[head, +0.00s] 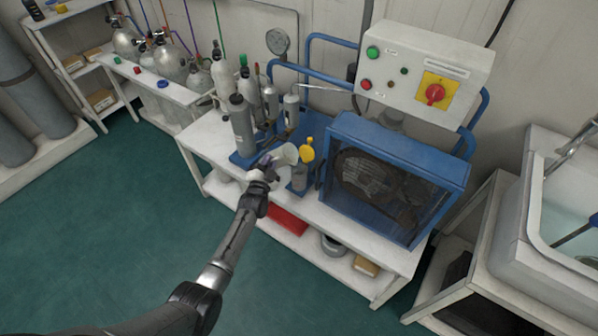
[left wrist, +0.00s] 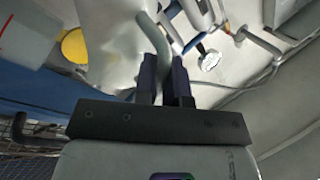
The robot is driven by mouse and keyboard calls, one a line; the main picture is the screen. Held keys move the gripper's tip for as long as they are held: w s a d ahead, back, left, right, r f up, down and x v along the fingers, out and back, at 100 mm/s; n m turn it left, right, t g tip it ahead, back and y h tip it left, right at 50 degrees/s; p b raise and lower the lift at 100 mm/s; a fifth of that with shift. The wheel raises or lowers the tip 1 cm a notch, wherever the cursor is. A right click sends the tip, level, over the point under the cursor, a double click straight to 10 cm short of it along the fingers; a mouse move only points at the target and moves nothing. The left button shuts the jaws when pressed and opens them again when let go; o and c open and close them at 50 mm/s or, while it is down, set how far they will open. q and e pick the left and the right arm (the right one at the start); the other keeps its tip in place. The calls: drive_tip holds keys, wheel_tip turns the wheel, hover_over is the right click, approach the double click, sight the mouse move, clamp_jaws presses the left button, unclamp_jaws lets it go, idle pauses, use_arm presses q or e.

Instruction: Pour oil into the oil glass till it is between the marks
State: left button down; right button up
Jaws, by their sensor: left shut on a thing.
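My left gripper (head: 264,172) is shut on a pale, translucent jug (head: 286,154) above the front of the compressor bench. In the left wrist view, the fingers (left wrist: 166,70) close on the jug's curved handle, and the jug's pale body (left wrist: 112,35) fills the upper left. The jug looks tilted, with its wide end toward a yellow funnel or cap (head: 307,153) just to its right. That yellow part also shows in the left wrist view (left wrist: 75,46). Under it is a small grey vessel (head: 299,179), perhaps the oil glass. Its marks and any oil level cannot be made out. My right gripper is not in view.
A blue-framed compressor guard (head: 398,165) stands close right of the jug. Grey cylinders (head: 241,125) stand behind and left. A control box (head: 425,73) hangs above. A red box (head: 288,220) lies on the bench's lower shelf (head: 318,248). The green floor at left is clear.

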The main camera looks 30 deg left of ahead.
use_arm(q)
drive_tip(key=shift+w+r, duration=0.15)
drive_tip(key=shift+r, duration=0.05)
idle(0.6)
drive_tip(key=shift+a+r+n+p, duration=0.25)
drive_tip(key=shift+a+n+p, duration=0.25)
drive_tip(key=shift+n, duration=0.3)
drive_tip(key=shift+n+g, duration=0.3)
drive_tip(key=shift+n, duration=0.5)
drive_tip(key=r+p, duration=0.3)
drive_tip(key=a+r+p, duration=0.1)
drive_tip(key=r, duration=0.1)
drive_tip(key=shift+s+p, duration=0.35)
drive_tip(key=shift+p, duration=0.05)
drive_tip(key=s+a+r+n+p, duration=0.1)
drive_tip(key=a+r+n+p, duration=0.2)
drive_tip(key=r+n+p, duration=0.2)
wheel_tip(320, 180, up, 2)
drive_tip(key=p, duration=0.2)
drive_tip(key=shift+a+r+n+g+h+p, duration=0.2)
drive_tip(key=shift+a+n+g+h+p, duration=0.1)
drive_tip(key=shift+g+h, duration=0.1)
